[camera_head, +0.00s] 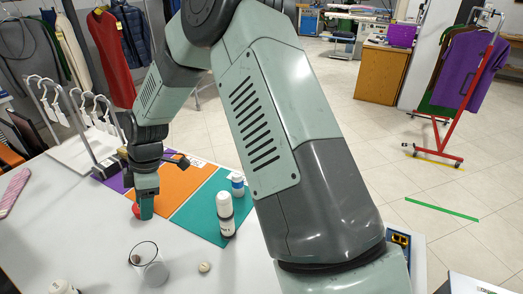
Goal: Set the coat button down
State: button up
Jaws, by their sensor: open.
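My gripper (146,208) points down over the white table, close to the front edge of the orange panel of a coloured mat. It is open; the gap between its fingers is hard to see from here. A small round beige thing (204,267) lies on the bare table, to the right of a clear glass; it may be the coat button, but it is too small to be sure. It is well apart from my gripper, nearer the camera and to the right. I see nothing clearly between the fingers.
A clear glass (149,268) and a white bottle (226,214) stand nearby. A small blue-and-white bottle (238,185) stands on the teal panel (198,212). A hanger rack (62,122) is behind left.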

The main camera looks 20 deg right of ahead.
jog(key=s+d+r+m+t+h, duration=0.2)
jog(key=s+d+r+m, duration=0.3)
jog(key=d+r, duration=0.45)
jog(key=s+d+r+m+t+h, duration=0.15)
jog(key=s+d+r+m, duration=0.35)
jog(key=r, duration=0.7)
jog(key=s+d+r+m+t, duration=0.1)
jog(key=s+d+r+m, duration=0.2)
jog(key=s, duration=0.4)
jog(key=s+d+r+m+t, duration=0.2)
jog(key=s+d+r+m, duration=0.1)
jog(key=s+d+m, duration=0.3)
jog(key=shift+s+m, duration=0.7)
jog(key=shift+s, duration=0.1)
